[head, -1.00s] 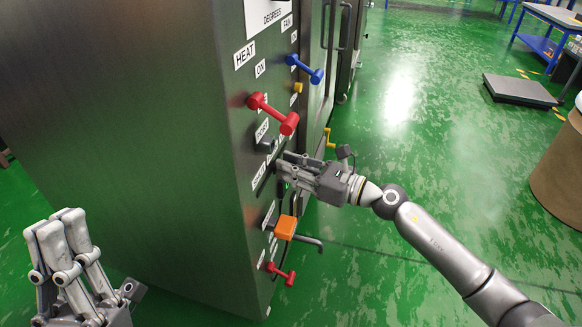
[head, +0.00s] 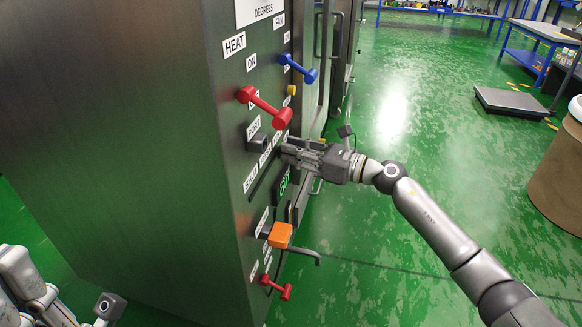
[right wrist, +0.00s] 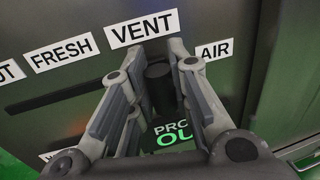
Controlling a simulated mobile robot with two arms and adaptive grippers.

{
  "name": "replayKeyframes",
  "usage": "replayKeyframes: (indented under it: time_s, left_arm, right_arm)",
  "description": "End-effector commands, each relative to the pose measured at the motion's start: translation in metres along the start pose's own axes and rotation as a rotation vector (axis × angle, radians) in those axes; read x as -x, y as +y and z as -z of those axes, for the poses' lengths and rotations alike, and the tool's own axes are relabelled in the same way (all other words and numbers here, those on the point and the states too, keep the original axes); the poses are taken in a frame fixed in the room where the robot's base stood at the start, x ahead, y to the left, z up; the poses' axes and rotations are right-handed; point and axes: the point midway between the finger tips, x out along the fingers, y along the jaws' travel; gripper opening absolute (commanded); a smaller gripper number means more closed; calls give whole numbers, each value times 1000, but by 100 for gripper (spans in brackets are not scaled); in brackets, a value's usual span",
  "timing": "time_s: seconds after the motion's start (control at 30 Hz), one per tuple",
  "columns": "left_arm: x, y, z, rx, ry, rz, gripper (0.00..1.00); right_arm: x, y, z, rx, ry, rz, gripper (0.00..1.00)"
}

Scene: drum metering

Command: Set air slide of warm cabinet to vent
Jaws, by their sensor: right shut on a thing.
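The warm cabinet (head: 150,130) is a tall steel cabinet on the left in the head view. Its air slide is a dark knob (right wrist: 158,90) in a dark slot (right wrist: 70,95). In the right wrist view the knob is at the slot's right end, below the VENT label (right wrist: 142,29). The FRESH label (right wrist: 62,53) is to the left. My right gripper (head: 287,153) is shut on the knob, with a finger on either side. In the head view the gripper hides the knob. My left gripper (head: 22,285) is partly cut off at the lower left, away from the controls.
Red handles (head: 265,105), a blue handle (head: 298,69) and an orange-headed lever (head: 280,235) stick out around the slide. A green-lit display (right wrist: 174,134) is below the knob. Green floor is open to the right, with a brown drum (head: 558,170) at the far right.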

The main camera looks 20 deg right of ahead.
Motion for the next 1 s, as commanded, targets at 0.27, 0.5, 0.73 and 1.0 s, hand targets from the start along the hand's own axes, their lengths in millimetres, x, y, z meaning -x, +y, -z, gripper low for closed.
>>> replayKeyframes:
  time_s: [0.27, 0.5, 0.73, 1.0]
  left_arm:
    - [-1, 0, 0, -1, 4, -2, 0]
    - [-1, 0, 0, -1, 4, -2, 0]
    - [-1, 0, 0, -1, 3, -2, 0]
    - [0, 0, -1, -2, -1, 0, 0]
  right_arm:
    - [0, -6, 0, 1, 0, 12, 0]
    - [1, -7, -1, 2, -2, 13, 39]
    - [0, -5, -1, 0, -1, 8, 41]
    - [15, -5, 1, -1, 3, 8, 41]
